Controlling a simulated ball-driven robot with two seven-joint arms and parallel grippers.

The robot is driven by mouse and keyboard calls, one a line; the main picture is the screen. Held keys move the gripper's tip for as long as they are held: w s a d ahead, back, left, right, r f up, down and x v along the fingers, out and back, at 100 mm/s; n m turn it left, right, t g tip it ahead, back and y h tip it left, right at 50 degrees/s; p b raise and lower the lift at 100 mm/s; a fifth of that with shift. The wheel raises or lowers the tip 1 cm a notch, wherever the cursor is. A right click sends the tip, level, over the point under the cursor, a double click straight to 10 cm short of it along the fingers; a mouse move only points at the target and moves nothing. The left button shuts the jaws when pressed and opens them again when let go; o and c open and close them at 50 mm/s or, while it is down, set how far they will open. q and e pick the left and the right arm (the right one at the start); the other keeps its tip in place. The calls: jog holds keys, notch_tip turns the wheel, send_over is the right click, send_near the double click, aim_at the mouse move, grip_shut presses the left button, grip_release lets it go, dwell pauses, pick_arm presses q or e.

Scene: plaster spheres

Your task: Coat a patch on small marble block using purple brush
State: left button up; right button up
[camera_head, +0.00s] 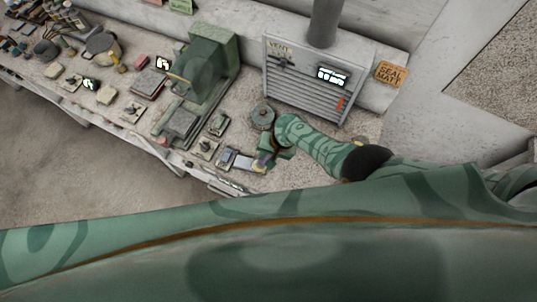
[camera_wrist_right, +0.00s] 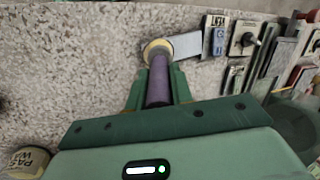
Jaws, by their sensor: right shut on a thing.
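My right gripper (camera_head: 268,156) is over the near edge of the workbench, at the end of the arm from the right. In the right wrist view its fingers (camera_wrist_right: 157,92) are shut on the purple handle of the purple brush (camera_wrist_right: 158,78). The brush's cream round end (camera_wrist_right: 157,50) points away from the gripper. A pale grey flat piece (camera_wrist_right: 187,45), perhaps the small marble block, lies right beside that end; I cannot tell whether they touch. It also shows in the head view (camera_head: 244,162), left of the gripper. My left gripper is out of view.
A labelled tool holder (camera_wrist_right: 216,36) and several small tools lie just beyond the pale piece. A grey vented box (camera_head: 305,85) stands behind the gripper, and a green machine (camera_head: 208,62) stands further left. A labelled jar (camera_wrist_right: 28,162) is at the wrist view's lower left. Speckled bench is clear there.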

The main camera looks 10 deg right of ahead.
jog(key=shift+s+d+r+p, duration=0.2)
jog(key=shift+d+r+p, duration=0.4)
jog(key=shift+r+p, duration=0.3)
jog(key=shift+f, duration=0.2)
jog(key=shift+f, duration=0.1)
jog(key=shift+w+a+f+b, duration=0.1)
jog(key=shift+a+f+b, duration=0.05)
jog(key=shift+a+b, duration=0.15)
jog(key=shift+w+a+f+b, duration=0.25)
jog(key=shift+a+f+b, duration=0.05)
jog(key=shift+a+b, duration=0.35)
jog(key=shift+a+r, duration=0.1)
jog(key=shift+f, duration=0.35)
jog(key=shift+r, duration=0.1)
